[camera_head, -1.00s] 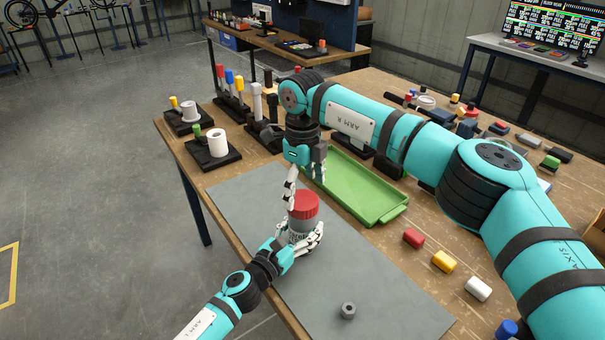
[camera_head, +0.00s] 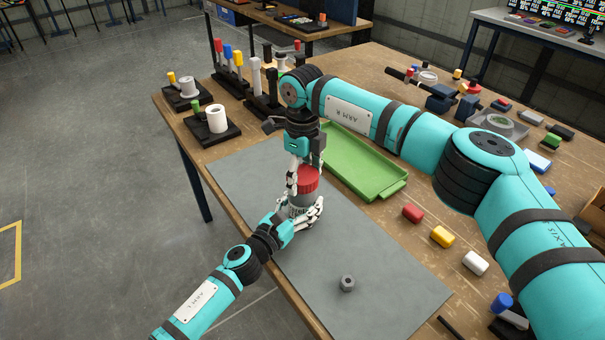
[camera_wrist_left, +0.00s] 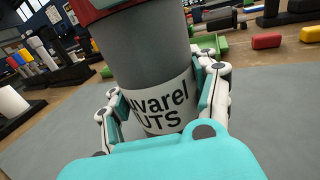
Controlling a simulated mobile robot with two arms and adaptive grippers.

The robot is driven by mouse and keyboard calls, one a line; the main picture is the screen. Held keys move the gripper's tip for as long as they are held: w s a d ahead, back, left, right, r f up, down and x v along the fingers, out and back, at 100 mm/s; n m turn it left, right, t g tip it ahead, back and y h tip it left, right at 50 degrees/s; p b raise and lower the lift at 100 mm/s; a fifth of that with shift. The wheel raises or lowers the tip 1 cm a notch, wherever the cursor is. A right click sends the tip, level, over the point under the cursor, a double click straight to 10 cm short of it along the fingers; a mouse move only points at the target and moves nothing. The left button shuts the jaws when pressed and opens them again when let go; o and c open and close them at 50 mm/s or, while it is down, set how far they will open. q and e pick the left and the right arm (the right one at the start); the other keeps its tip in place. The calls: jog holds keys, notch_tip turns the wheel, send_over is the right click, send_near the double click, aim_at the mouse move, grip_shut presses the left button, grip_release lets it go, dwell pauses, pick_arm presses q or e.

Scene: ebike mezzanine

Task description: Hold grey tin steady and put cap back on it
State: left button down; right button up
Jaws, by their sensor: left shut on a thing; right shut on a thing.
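The grey tin (camera_head: 301,203) stands upright on the grey mat (camera_head: 385,270). In the left wrist view the tin (camera_wrist_left: 150,70) fills the middle and carries a white label with black lettering. The red cap (camera_head: 308,180) sits at the top of the tin; the wrist view shows only its lower edge (camera_wrist_left: 95,10). My left gripper (camera_head: 304,212) is shut around the tin's lower body, with a finger on each side. My right gripper (camera_head: 304,172) points down from above and is shut on the red cap. Its fingers partly hide the cap, so I cannot tell how fully it is seated.
A green tray (camera_head: 362,165) lies behind the tin. A hex nut (camera_head: 347,283) rests on the mat in front. Red (camera_head: 412,212), yellow (camera_head: 442,237) and white (camera_head: 475,262) cylinders lie right of the mat. Spool stands (camera_head: 212,128) are at the back left.

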jog(key=shift+c, duration=1.4)
jog(key=o, duration=1.4)
jog(key=shift+r, duration=0.1)
notch_tip(320, 180, up, 12)
jog(key=shift+f, duration=0.1)
pick_arm(q)
jog(key=shift+c, duration=1.2)
grip_release()
